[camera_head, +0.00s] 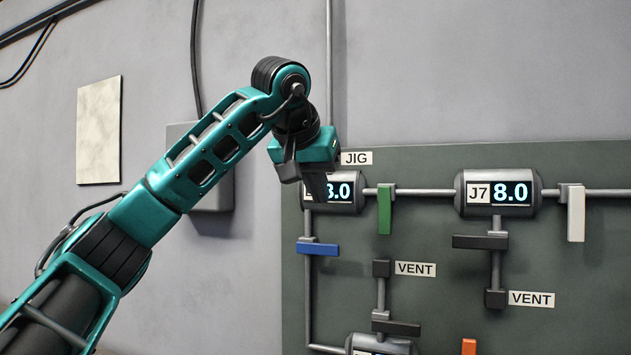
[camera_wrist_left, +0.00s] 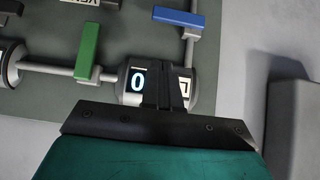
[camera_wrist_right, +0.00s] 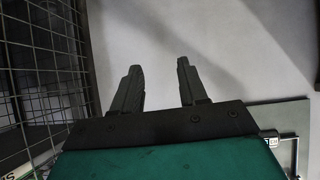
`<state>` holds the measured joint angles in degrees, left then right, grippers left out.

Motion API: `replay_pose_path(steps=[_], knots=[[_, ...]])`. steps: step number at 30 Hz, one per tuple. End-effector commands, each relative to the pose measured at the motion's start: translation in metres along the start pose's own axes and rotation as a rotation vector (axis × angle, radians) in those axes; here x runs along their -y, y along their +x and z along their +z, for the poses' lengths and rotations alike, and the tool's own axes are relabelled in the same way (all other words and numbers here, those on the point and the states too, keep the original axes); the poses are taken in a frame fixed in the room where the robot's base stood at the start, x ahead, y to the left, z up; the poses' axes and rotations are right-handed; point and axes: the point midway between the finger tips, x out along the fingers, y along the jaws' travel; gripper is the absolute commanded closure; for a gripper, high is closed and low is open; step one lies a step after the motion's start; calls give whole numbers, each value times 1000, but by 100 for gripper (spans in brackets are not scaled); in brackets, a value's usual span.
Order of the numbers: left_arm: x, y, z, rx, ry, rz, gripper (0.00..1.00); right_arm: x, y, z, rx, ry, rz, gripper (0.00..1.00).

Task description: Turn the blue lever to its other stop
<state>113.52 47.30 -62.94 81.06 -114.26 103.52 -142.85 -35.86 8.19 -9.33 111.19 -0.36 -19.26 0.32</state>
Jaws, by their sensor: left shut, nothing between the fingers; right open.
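The blue lever (camera_head: 318,248) sits on the vertical pipe at the left of the dark panel. It lies level, across the pipe, its arm reaching right from the pivot. It also shows in the left wrist view (camera_wrist_left: 178,18) at the top. My left gripper (camera_head: 316,188) is shut and empty, above the blue lever and in front of the upper left gauge (camera_head: 345,205), hiding part of its label. Its shut fingers also show in the left wrist view (camera_wrist_left: 158,82), apart from the lever. My right gripper (camera_wrist_right: 159,80) is open and empty, facing bare floor or wall.
A wire mesh (camera_wrist_right: 42,60) stands left of my right gripper. A grey box (camera_head: 212,190) is on the wall.

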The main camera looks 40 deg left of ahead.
Motion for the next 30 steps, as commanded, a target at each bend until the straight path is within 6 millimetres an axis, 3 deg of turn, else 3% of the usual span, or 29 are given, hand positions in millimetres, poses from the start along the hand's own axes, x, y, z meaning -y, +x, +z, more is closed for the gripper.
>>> replay_pose_path(steps=[6,10,17,30], knots=[[0,49,2,4,0,-1,100,0,3,4,1,0,0,57],[0,65,17,0,1,0,100,1,7,11,8,2,-3,57],[0,75,28,0,-1,1,100,6,8,9,7,5,-14,57],[-1,76,28,-1,-1,1,100,6,8,-1,-12,5,-15,57]])
